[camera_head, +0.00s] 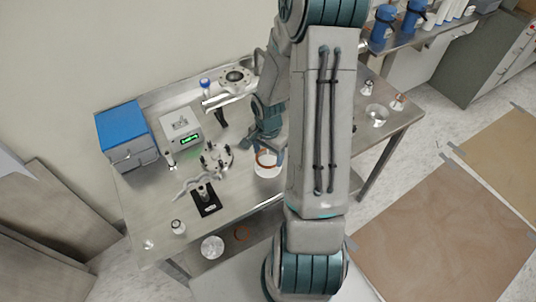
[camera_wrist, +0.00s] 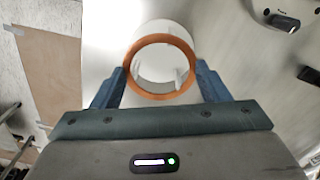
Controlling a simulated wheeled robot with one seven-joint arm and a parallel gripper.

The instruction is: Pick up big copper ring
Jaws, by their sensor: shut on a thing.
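The big copper ring (camera_wrist: 160,39) shows in the wrist view between the two blue fingers of my gripper (camera_wrist: 160,72). The fingers press on its left and right outer sides. A white cylinder (camera_wrist: 168,27) shows behind and through the ring. In the head view the ring (camera_head: 266,152) is at the top of the white cylinder (camera_head: 267,171) near the table's front edge, with my gripper (camera_head: 264,147) at it. I cannot tell whether the ring still touches the cylinder. My arm hides part of the table to the right.
A steel table (camera_head: 150,215) holds a blue-topped box (camera_head: 122,128), a scale with a green display (camera_head: 184,135), a round metal fixture (camera_head: 216,157) and a black-based stand (camera_head: 206,202) to the left. Small flasks (camera_head: 397,101) stand at the right. A lower shelf holds a white round part (camera_head: 212,246).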

